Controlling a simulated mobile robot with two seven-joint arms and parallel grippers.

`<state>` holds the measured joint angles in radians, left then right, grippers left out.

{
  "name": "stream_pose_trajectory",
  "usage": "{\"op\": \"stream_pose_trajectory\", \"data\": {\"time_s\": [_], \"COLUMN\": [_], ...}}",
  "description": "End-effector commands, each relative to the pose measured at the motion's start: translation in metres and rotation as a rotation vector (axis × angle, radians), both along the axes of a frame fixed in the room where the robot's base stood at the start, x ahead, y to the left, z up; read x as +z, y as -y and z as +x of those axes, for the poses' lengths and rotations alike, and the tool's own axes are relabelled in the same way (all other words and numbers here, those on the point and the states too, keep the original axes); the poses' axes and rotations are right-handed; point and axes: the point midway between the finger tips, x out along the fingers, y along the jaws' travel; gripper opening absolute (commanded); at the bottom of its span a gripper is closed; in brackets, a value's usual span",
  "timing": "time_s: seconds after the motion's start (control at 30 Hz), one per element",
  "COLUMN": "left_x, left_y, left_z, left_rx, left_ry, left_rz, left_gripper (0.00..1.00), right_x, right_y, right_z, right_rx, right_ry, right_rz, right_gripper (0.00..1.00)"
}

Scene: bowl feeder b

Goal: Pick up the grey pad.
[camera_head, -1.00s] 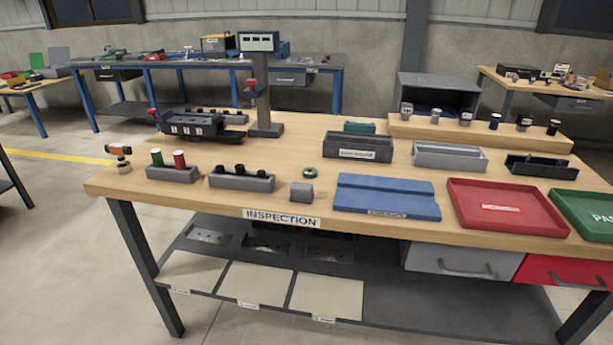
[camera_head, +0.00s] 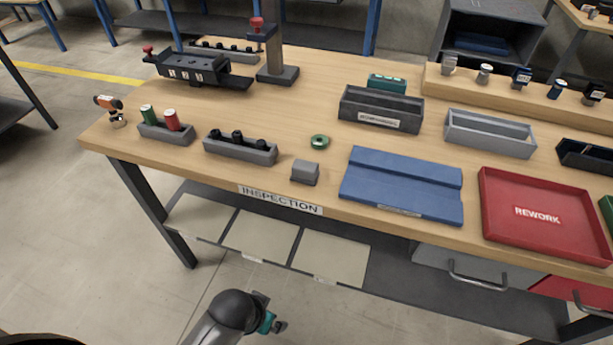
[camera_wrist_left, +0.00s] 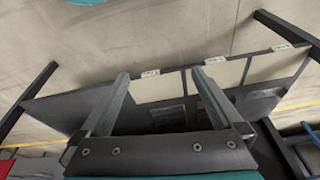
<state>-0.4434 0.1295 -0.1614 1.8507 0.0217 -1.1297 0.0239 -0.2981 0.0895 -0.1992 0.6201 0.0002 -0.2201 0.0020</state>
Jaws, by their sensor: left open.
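The grey pad (camera_head: 305,172) appears as a small grey block near the front edge of the inspection table in the head view. It stands between the black-pegged holder and the blue mat. My left gripper (camera_head: 279,326) is at the bottom of the head view, in front of the table and apart from the pad; its fingers are barely visible there. In the left wrist view its two fingers (camera_wrist_left: 161,73) are spread and empty, with the lower shelf behind them. The pad is not seen in the wrist view. My right gripper is not in view.
A green ring (camera_head: 319,142) lies just behind the pad. The black-pegged holder (camera_head: 240,148) is to the left, the blue mat (camera_head: 402,185) to the right, and the red tray (camera_head: 545,217) farther right. The lower shelf (camera_head: 440,290) juts out under the tabletop (camera_head: 330,210).

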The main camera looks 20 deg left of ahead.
Motion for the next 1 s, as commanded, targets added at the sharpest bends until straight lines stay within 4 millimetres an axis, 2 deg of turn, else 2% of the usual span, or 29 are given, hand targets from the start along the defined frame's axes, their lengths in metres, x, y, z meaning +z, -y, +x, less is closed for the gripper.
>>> {"op": "stream_pose_trajectory", "data": {"time_s": [0.03, 0.17, 0.23, 0.3, 0.5, 0.67, 0.83, 1.0], "left_x": [0.030, 0.096, 0.140, 0.173, 0.224, 0.251, 0.278, 0.305], "left_y": [0.003, 0.015, 0.027, 0.039, 0.062, 0.067, 0.058, 0.037], "left_z": [0.010, 0.032, 0.050, 0.067, 0.106, 0.136, 0.168, 0.197], "left_rx": [-0.001, -0.006, -0.019, -0.037, -0.079, -0.085, -0.049, 0.027], "left_ry": [0.021, 0.063, 0.098, 0.121, 0.146, 0.147, 0.139, 0.132], "left_rz": [-0.009, -0.044, -0.076, -0.109, -0.153, -0.150, -0.116, -0.070], "left_gripper": [1.00, 1.00, 1.00, 1.00, 1.00, 1.00, 1.00, 1.00], "right_x": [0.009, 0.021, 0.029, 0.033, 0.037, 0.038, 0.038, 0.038], "right_y": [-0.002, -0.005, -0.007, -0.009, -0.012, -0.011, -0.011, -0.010], "right_z": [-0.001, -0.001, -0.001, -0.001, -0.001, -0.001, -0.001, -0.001], "right_rx": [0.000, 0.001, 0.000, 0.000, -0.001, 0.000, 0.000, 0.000], "right_ry": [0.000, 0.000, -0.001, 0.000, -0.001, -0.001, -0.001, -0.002], "right_rz": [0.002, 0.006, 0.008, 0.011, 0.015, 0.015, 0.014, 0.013], "right_gripper": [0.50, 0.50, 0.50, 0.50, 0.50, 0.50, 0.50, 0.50]}}
